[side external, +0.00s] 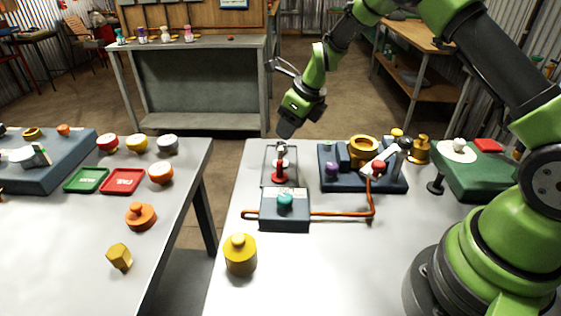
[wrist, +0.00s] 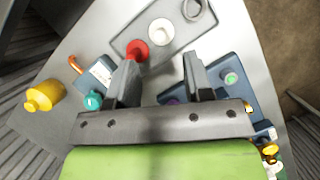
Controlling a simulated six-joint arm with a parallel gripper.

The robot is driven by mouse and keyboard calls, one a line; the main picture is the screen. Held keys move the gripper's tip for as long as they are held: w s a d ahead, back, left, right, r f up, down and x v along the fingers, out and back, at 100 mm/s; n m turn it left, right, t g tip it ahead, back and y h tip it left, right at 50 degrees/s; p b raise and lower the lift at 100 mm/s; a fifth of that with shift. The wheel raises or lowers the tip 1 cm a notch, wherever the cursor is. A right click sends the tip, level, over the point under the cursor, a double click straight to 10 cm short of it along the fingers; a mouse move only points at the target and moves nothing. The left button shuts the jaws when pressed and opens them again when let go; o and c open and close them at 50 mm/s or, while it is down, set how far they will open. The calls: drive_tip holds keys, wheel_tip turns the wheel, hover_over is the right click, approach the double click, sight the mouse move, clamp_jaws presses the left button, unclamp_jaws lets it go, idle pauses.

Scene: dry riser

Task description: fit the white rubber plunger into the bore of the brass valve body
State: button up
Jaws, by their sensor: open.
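A white round piece, likely the plunger (wrist: 160,32), sits on a grey plate between a red piece and a grey ring in the wrist view. In the side view it is small and partly hard to make out (side external: 281,161). A brass body with a round open top, likely the valve body (side external: 363,150), stands on the blue tray to the right. I cannot make it out in the wrist view. My gripper (side external: 286,130) is above the far end of the grey plate. In the wrist view its two fingers (wrist: 160,62) are apart with nothing between them.
The red piece (side external: 279,174) stands on the grey plate (side external: 266,172). A blue box with a teal knob (side external: 286,200) and copper pipe lies nearer. The blue tray (side external: 385,187) is crowded. A yellow weight (side external: 240,256) stands at the front. A gap separates the left table.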

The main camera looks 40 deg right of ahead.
sight(281, 149)
drive_tip(key=x, duration=0.8)
drive_tip(key=shift+s+f, duration=0.25)
drive_tip(key=shift+f, duration=0.15)
clamp_jaws()
